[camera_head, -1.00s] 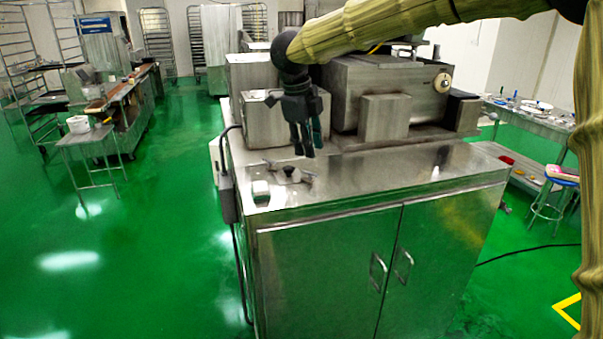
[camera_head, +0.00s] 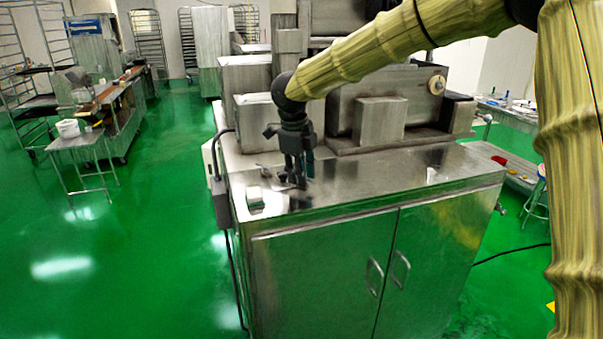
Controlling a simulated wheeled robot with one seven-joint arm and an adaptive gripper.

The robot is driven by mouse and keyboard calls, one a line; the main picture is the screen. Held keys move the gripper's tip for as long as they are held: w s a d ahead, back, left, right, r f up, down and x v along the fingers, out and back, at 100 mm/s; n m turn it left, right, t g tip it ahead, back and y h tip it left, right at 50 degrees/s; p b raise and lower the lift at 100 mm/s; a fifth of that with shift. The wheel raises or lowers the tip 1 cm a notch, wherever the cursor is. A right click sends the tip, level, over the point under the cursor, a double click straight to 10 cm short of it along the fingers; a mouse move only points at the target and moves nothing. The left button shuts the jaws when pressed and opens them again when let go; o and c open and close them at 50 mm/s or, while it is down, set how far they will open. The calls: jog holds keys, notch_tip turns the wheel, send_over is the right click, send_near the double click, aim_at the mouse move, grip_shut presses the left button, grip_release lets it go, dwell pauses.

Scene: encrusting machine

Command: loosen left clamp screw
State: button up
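The steel machine cabinet (camera_head: 345,198) fills the middle of the head view. On the left of its top is a small dark fitting (camera_head: 267,174), which seems to be part of the left clamp screw and its wing-like handle. My gripper (camera_head: 297,182) points straight down over this fitting, its fingertips low and close to the cabinet top. The gripper covers most of the fitting. I cannot tell whether the fingers touch or surround the screw, nor how far apart they are.
A small metal block (camera_head: 255,200) sits near the cabinet's front left edge. Steel housings (camera_head: 380,120) stand behind my gripper. A grey box with a cable (camera_head: 221,200) hangs on the left side. Green floor (camera_head: 110,260) is open at left.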

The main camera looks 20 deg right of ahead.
jog(key=shift+d+f, duration=0.1)
jog(key=shift+f, duration=0.3)
grip_shut()
